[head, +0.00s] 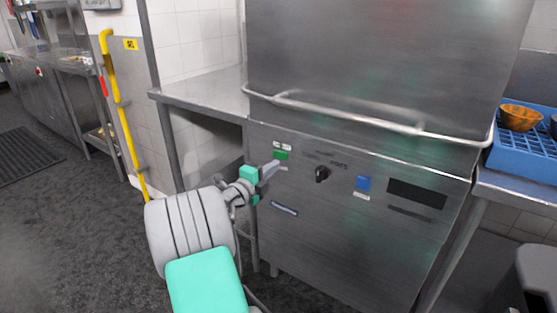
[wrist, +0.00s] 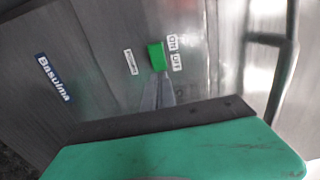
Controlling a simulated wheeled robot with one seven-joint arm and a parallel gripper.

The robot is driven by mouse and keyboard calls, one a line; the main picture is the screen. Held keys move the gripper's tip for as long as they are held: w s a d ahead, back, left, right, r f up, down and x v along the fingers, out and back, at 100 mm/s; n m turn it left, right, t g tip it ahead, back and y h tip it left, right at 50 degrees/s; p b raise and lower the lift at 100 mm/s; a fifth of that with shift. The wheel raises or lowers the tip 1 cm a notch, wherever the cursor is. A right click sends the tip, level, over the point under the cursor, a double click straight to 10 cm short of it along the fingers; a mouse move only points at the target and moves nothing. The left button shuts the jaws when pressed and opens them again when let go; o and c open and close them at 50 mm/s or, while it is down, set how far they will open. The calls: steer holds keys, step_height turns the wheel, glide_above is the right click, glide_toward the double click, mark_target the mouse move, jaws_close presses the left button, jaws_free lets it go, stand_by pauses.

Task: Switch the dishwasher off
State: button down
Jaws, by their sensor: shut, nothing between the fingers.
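The dishwasher (head: 340,240) is a large steel machine with a hood and a horizontal bar handle. Its front panel carries a green switch (head: 281,155) at the left, a black knob (head: 322,174) and a blue button (head: 363,183). In the wrist view the green switch (wrist: 156,56) has ON and OFF labels beside it. My gripper (head: 274,167) is shut and empty, with its tips right by the green switch. The tips also show in the wrist view (wrist: 164,78), just below the switch. I cannot tell whether they touch it.
A steel side table (head: 205,92) adjoins the dishwasher on the left. A blue rack (head: 525,150) with an orange bowl (head: 520,117) stands on the right. A yellow pipe (head: 115,90) runs down the wall.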

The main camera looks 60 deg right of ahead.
steer(key=a, duration=0.1)
steer(key=a+b, duration=0.2)
steer(key=shift+w+a, duration=0.25)
steer(key=shift+a, duration=0.1)
